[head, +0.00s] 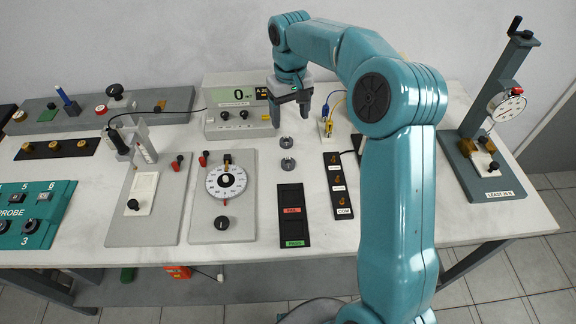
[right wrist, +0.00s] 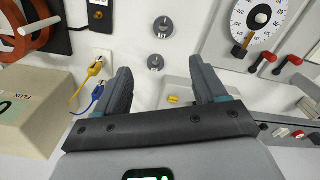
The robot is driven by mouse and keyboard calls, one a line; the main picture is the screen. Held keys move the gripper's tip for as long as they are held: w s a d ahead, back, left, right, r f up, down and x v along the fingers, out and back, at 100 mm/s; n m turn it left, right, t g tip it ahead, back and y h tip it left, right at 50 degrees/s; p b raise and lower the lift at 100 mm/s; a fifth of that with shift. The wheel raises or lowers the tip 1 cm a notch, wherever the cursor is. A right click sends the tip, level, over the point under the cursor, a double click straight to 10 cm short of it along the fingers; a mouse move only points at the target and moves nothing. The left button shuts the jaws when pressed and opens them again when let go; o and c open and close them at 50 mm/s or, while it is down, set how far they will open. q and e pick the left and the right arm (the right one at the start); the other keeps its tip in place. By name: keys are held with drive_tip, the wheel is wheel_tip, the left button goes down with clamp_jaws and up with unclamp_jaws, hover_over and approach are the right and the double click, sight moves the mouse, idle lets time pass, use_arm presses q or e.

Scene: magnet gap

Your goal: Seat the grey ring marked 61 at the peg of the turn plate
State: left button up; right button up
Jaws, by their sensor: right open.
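Two small grey rings lie on the table, a far one (head: 287,142) and a near one (head: 287,164). They also show in the right wrist view, one lower (right wrist: 155,62) and one higher (right wrist: 163,27). Their marks are too small to read surely. The turn plate (head: 207,215) is a grey board left of the rings, with a round white dial (head: 226,181). The dial also shows in the right wrist view (right wrist: 258,20); I cannot make out its peg surely. My right gripper (head: 290,112) is open and empty, above the table behind the rings. My left gripper is not in view.
A meter box (head: 222,122) reading 0 stands left of my right gripper. A black tray with red and green labels (head: 292,222) lies in front of the rings. A black socket strip (head: 338,190) and yellow and blue plugs (head: 325,110) are to the right.

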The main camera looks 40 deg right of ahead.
hover_over(288, 165)
wheel_tip(288, 165, down, 10)
drive_tip(key=shift+d+r, duration=0.1)
drive_tip(key=shift+r, duration=0.15)
drive_tip(key=shift+s+f, duration=0.3)
drive_tip(key=shift+f, duration=0.2)
drive_tip(key=f, duration=0.4)
drive_tip(key=shift+w+f, duration=0.4)
drive_tip(key=shift+f, duration=0.3)
drive_tip(key=c, duration=1.2)
